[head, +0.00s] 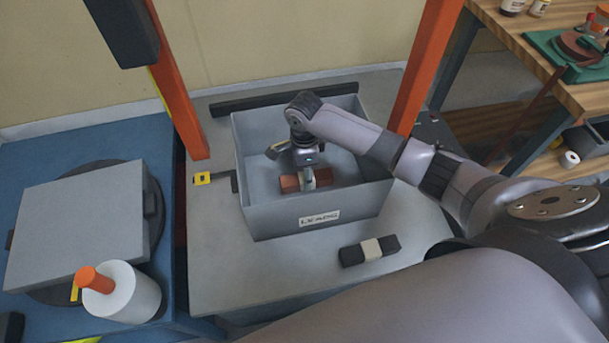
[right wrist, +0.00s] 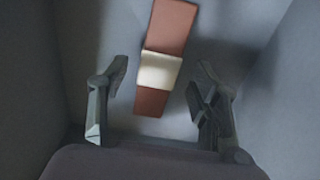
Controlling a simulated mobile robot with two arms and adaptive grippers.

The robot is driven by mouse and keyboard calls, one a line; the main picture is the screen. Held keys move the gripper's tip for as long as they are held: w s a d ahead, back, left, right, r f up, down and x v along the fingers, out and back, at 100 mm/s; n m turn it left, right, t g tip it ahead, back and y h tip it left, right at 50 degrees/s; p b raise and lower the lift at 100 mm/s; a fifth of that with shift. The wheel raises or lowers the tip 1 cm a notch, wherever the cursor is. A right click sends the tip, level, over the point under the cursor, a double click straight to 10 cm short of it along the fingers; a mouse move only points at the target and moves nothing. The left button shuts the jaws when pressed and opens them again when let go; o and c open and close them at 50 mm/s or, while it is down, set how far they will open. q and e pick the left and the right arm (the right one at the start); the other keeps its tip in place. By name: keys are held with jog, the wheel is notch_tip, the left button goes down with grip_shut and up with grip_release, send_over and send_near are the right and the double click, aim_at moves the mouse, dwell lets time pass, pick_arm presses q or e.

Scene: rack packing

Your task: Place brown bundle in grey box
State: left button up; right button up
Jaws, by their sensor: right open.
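The brown bundle (head: 347,182), two reddish-brown lengths with a pale band round the middle, lies inside the grey box (head: 318,213) on its floor. In the right wrist view the bundle (right wrist: 168,35) lies slightly tilted, with its banded part just ahead of the fingers. My right gripper (head: 298,160) reaches down into the box above the bundle and partly hides it in the head view. In the right wrist view the fingers of my right gripper (right wrist: 163,95) are spread apart, one on each side of the bundle, not touching it. My left gripper is out of view.
A black bundle with a pale band (head: 370,251) lies on the grey table (head: 222,262) in front of the box. Orange posts (head: 182,95) stand behind it. A blue table (head: 92,145) at the left holds a grey slab (head: 85,225) and a white cylinder (head: 130,298) with an orange top.

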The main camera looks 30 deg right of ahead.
notch_tip(320, 180, up, 9)
jog(key=shift+p, duration=0.35)
jog(key=shift+f, duration=0.1)
